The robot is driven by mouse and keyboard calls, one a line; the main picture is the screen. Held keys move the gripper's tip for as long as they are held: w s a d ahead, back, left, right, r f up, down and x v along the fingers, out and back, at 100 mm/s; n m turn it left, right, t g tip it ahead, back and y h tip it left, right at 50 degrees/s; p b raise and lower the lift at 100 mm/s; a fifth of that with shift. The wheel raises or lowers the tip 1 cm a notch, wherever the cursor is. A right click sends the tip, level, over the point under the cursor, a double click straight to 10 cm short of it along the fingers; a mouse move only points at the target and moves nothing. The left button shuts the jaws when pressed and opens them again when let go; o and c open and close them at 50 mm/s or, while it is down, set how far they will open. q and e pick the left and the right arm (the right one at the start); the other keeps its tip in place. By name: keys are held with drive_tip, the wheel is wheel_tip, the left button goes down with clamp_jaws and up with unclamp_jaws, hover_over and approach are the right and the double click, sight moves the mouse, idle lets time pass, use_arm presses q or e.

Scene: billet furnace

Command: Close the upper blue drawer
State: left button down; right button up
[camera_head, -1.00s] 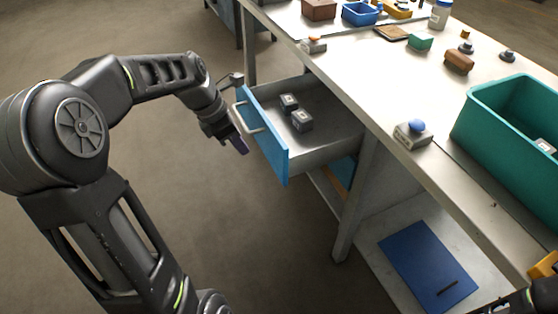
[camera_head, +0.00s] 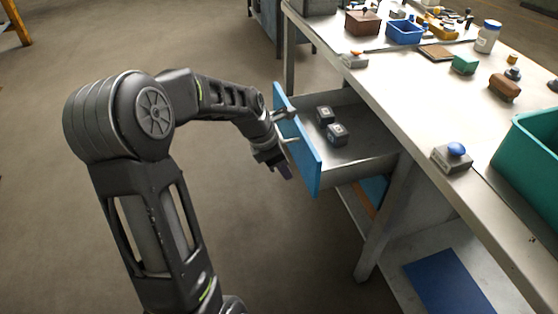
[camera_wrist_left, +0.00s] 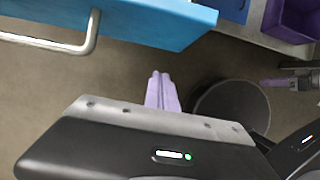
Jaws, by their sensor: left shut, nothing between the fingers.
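The upper blue drawer (camera_head: 310,163) is pulled out from the workbench, its blue front facing my left arm. Two small dark blocks (camera_head: 336,134) lie in its grey tray. A bar handle (camera_head: 287,128) sticks out from the front; it also shows at the upper left of the left wrist view (camera_wrist_left: 50,43). My left gripper (camera_head: 284,172) is in front of the drawer front, near its lower part. In the left wrist view its lilac fingers (camera_wrist_left: 160,88) are together and empty, just short of the front's lower edge. A lilac-tipped part, likely my right gripper (camera_wrist_left: 273,83), shows at the right edge; its jaw state is unclear.
The workbench top (camera_head: 405,100) holds a blue bin (camera_head: 404,33), a teal bin (camera_head: 530,165), a blue-button box (camera_head: 452,158) and small parts. A lower shelf carries a blue panel (camera_head: 447,285). The floor left of the drawer is clear.

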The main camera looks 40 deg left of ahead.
sight(309, 183)
use_arm(q)
drive_tip(key=w+d, duration=0.1)
drive_tip(key=w+d+f, duration=0.1)
drive_tip(key=w+f, duration=0.1)
drive_tip(key=w, duration=0.1)
drive_tip(key=shift+d, duration=0.4)
